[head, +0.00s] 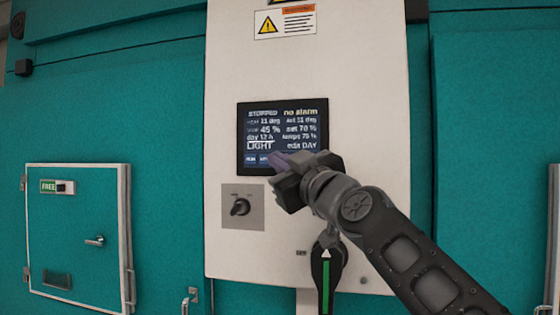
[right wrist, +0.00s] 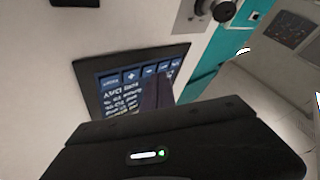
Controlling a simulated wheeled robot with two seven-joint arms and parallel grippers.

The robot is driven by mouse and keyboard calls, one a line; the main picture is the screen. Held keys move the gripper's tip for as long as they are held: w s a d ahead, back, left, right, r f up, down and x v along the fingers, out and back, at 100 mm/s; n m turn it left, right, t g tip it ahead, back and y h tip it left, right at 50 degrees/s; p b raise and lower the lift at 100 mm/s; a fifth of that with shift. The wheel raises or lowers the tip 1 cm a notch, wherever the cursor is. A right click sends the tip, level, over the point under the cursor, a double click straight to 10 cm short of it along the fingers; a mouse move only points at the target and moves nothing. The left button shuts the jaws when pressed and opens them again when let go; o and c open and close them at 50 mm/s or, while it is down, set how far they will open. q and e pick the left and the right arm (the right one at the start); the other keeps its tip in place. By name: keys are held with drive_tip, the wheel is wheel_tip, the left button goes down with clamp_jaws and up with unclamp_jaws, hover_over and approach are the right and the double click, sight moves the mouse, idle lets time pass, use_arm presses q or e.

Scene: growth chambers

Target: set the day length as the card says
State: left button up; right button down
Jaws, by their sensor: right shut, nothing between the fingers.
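The control screen (head: 283,125) is a dark touch panel on the white control column. It reads STOPPED, no alarm, day 12 h, LIGHT and edit DAY, with a row of blue buttons along its bottom edge. My right gripper (head: 278,162) is shut and empty, its fingertips at the lower part of the screen, covering some of the buttons. The right wrist view shows the screen (right wrist: 125,80) upside down with the fingers (right wrist: 155,95) over it; I cannot tell whether they touch it. My left gripper is not in view. No card with a day length is visible.
A black rotary knob (head: 240,206) on a grey plate sits below the screen. A warning label (head: 285,22) is above it. A small teal door (head: 78,238) with a FREE tag (head: 50,186) is at the left.

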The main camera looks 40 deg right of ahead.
drive_tip(key=shift+w+d, duration=0.25)
drive_tip(key=shift+d, duration=0.1)
idle(0.8)
drive_tip(key=shift+a, duration=0.1)
drive_tip(key=shift+s+a, duration=0.4)
drive_tip(key=shift+a, duration=0.1)
idle(0.3)
drive_tip(key=s+a, duration=0.1)
drive_tip(key=a, duration=0.1)
drive_tip(key=s+a, duration=0.2)
idle(0.5)
idle(0.5)
